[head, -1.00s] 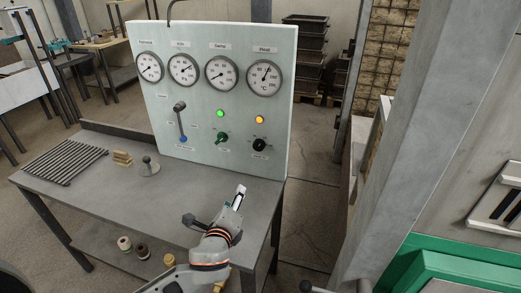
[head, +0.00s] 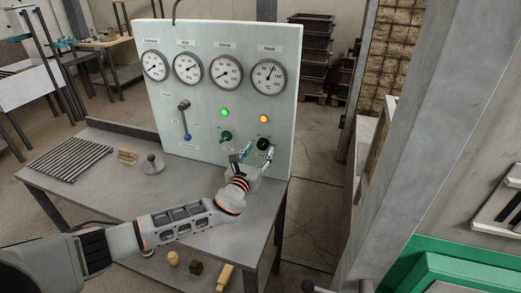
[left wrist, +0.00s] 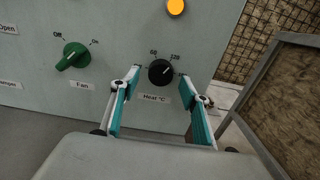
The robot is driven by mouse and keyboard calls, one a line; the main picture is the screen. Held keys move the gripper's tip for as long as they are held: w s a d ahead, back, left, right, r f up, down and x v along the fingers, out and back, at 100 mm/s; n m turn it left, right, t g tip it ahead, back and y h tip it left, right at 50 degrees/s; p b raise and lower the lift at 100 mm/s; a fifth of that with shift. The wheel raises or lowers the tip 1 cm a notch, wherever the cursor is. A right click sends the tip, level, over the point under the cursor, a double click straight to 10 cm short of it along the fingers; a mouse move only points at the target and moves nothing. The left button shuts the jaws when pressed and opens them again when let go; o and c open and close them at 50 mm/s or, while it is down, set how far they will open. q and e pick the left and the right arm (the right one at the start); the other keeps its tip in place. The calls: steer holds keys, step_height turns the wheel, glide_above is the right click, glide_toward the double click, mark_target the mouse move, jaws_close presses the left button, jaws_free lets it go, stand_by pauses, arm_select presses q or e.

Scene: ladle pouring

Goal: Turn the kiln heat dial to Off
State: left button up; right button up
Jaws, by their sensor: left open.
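The heat dial is a round black knob (head: 263,144) low on the right of the pale upright panel (head: 225,175). In the left wrist view the same dial (left wrist: 160,72) has a white mark pointing up and right, and the "Heat °C" label is below it. My left gripper (head: 258,153) is open in front of the dial. In the left wrist view its teal-padded fingers (left wrist: 159,88) lie to the left and right of the dial, with gaps on both sides. Whether the fingertips reach the knob's depth is unclear. My right gripper is out of view.
A green fan dial (left wrist: 75,56) sits left of the heat dial. An amber lamp (head: 264,119) is above it, and a lever (head: 185,120) is farther left. A grey bench (head: 110,190) holds rods (head: 68,159). A grey pillar (head: 410,130) stands to the right.

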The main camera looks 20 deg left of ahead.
arm_select(q)
steer(key=shift+w, duration=0.85)
steer(key=c, duration=1.1)
